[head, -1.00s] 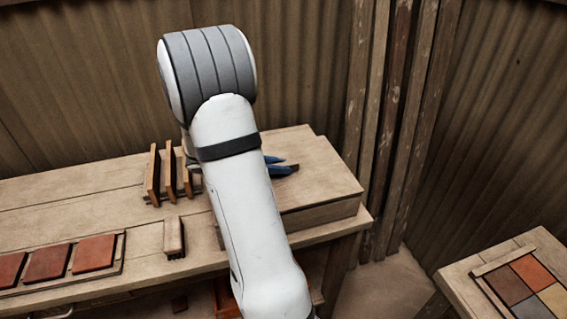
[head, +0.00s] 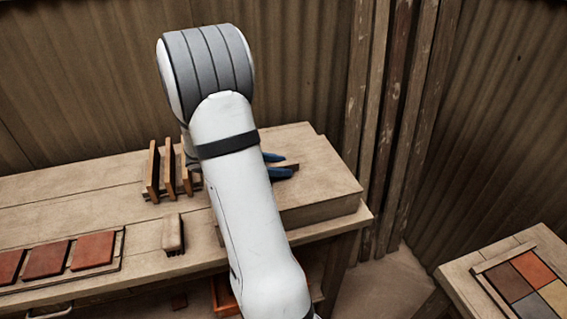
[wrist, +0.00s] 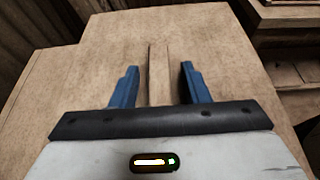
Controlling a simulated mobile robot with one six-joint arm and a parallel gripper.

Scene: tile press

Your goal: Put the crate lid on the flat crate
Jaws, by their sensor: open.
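My gripper (wrist: 160,67) is open. Its two blue fingers stand apart on either side of a narrow wooden handle bar (wrist: 157,56), with a gap to each side in the wrist view. The bar runs along the top of the broad pale wooden crate lid (wrist: 215,50). In the head view the lid (head: 325,185) lies flat over the flat crate (head: 322,212), at the right end of the bench. I cannot tell the exact seam between lid and crate. My arm hides their left part, and my gripper (head: 289,165) shows only as blue fingertips.
On the bench (head: 60,210) stand a rack of upright wooden boards (head: 169,170), a brush (head: 173,234) and a tray of red tiles (head: 93,251). A side table at the right holds a panel of coloured tiles (head: 532,270). Wooden posts (head: 385,130) rise behind the bench.

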